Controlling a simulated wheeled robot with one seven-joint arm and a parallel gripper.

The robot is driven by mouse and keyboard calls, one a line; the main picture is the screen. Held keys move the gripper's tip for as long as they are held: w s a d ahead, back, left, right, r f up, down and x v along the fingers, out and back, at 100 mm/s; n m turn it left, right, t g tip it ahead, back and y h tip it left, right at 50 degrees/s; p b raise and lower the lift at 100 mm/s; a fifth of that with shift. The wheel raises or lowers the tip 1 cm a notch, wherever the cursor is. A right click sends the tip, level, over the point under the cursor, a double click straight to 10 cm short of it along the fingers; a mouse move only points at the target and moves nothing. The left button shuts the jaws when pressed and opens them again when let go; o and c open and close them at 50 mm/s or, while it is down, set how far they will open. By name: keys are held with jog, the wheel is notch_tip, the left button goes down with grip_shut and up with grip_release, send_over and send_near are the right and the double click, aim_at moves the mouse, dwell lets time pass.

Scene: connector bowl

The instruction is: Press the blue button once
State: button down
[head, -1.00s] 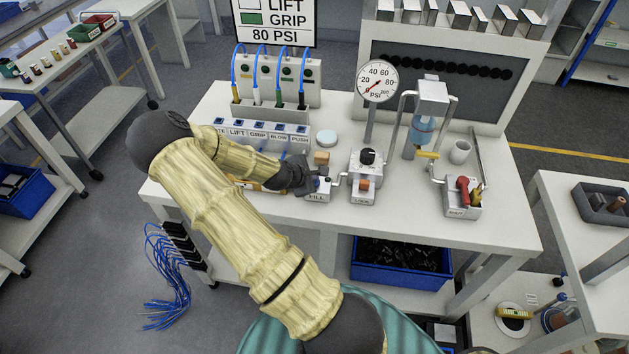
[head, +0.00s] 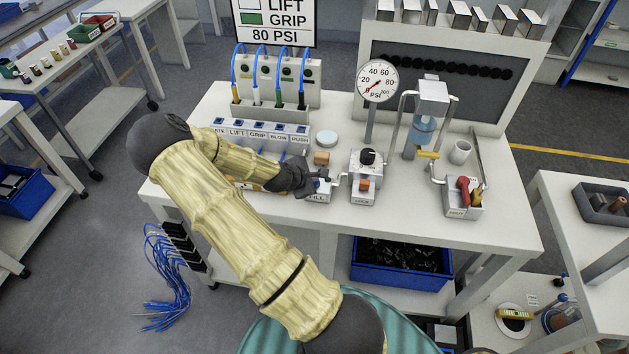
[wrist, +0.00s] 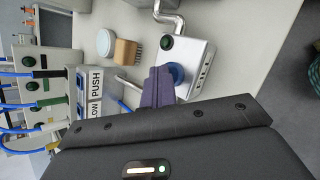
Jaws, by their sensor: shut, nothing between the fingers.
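The blue button (wrist: 177,73) is a round blue cap on the near end of a white box in the wrist view. In the head view this is the FILL box (head: 318,196), and its button is mostly hidden by my gripper. My gripper (wrist: 160,72) is shut and empty, its dark fingers side by side. The fingertips overlap the left edge of the button in the wrist view. In the head view my gripper (head: 311,185) is right at the button's end of the box. I cannot tell whether they touch or whether the button is pressed down.
A box with a black knob (head: 367,157) stands right of the FILL box. A wooden block brush (wrist: 127,52) and a white round lid (head: 327,138) are behind. The labelled switch row (head: 262,132) is to the left. The gauge (head: 377,81) needle points low.

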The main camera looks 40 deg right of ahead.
jog(key=shift+r+p, duration=0.8)
jog(key=shift+r, duration=0.15)
jog(key=shift+r+p, duration=2.1)
jog(key=shift+r, duration=0.45)
